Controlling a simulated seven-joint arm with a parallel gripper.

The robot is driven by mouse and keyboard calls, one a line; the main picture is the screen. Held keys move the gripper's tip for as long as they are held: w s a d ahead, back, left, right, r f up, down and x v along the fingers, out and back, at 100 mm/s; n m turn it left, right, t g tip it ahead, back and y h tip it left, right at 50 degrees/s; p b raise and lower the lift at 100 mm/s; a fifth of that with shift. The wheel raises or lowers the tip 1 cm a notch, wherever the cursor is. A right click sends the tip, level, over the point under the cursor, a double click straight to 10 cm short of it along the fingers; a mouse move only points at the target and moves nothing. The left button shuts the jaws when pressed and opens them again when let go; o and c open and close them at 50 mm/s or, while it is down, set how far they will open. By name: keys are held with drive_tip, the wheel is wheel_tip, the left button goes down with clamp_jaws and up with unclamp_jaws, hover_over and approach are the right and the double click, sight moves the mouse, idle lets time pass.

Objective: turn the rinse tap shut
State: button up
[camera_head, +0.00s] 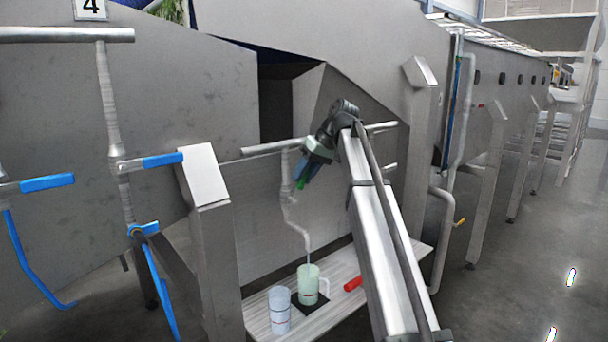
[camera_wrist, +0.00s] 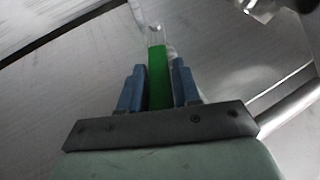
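The rinse tap has a green lever (camera_wrist: 159,75), and the wrist view shows it lying lengthwise between my two blue fingers. My gripper (camera_wrist: 159,82) is open around the lever, with a narrow gap on each side. In the head view my gripper (camera_head: 301,176) is at the top of the rinse pipe (camera_head: 287,205), and only the green tip of the lever shows below the fingers. Thin water (camera_head: 308,247) runs from the pipe's mouth into a pale green jug (camera_head: 308,286). My gripper hides most of the tap.
A clear cup (camera_head: 279,309) stands left of the jug on a pale slatted shelf (camera_head: 345,266). A red cylinder (camera_head: 353,284) lies right of the jug. Blue-handled valves (camera_head: 163,160) and pipes are at the left. A steel post (camera_head: 207,190) stands between them and the rinse pipe.

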drive_tip(key=shift+o, duration=1.4)
drive_tip(key=shift+d+r, duration=0.3)
drive_tip(key=shift+r, duration=0.25)
drive_tip(key=d+r, duration=0.1)
drive_tip(key=d, duration=1.2)
drive_tip(key=shift+s+r, duration=0.25)
